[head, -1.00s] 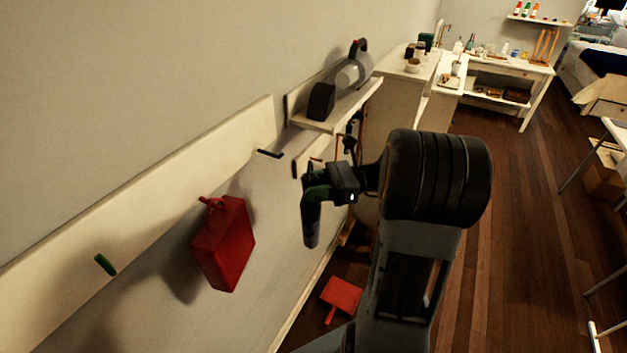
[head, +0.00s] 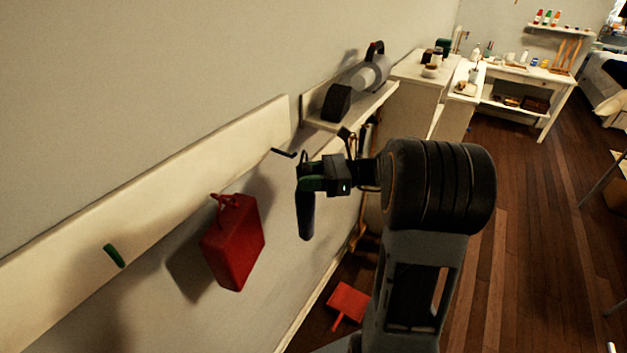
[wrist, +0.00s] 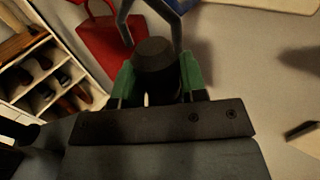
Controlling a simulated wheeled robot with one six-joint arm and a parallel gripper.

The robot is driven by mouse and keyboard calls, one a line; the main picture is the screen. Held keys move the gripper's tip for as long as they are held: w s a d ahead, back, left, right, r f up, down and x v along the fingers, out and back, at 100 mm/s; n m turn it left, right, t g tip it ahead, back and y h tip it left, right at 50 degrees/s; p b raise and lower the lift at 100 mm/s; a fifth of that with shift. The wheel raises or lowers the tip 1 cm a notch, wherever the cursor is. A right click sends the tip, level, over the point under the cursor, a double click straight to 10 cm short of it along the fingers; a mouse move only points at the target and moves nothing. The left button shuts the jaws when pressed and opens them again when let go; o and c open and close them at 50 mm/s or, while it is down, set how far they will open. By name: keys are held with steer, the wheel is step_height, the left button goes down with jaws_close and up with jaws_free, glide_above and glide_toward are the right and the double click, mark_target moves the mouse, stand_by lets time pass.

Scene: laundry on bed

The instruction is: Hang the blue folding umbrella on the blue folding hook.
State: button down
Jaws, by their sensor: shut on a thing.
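My gripper (head: 311,184), with green fingers, is shut on the folded dark blue umbrella (head: 306,217), which hangs upright below and above the fingers. A thin loop shows at its top. In the wrist view the umbrella (wrist: 155,55) sits between the green fingers (wrist: 155,82), with the loop beyond it. A dark hook (head: 284,153) sticks out from the wall board, just left of and slightly above the umbrella's top. Its blue colour is hard to make out. The loop looks close to the hook tip but apart from it; depth is hard to judge.
A red bag (head: 233,245) hangs on the board (head: 180,175) to the left, with a green hook (head: 114,255) further left. A shelf (head: 350,110) holding a grey appliance is above right. A red dustpan (head: 348,303) lies on the floor.

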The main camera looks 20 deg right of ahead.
steer(key=w+a+f, duration=0.1)
steer(key=w+a, duration=0.2)
steer(key=w, duration=0.2)
steer(key=shift+a+b, duration=0.3)
steer(key=shift+b, duration=0.1)
stand_by(0.3)
steer(key=shift+f, duration=0.15)
stand_by(0.5)
steer(key=c, duration=0.6)
jaws_free()
steer(key=shift+f, duration=0.1)
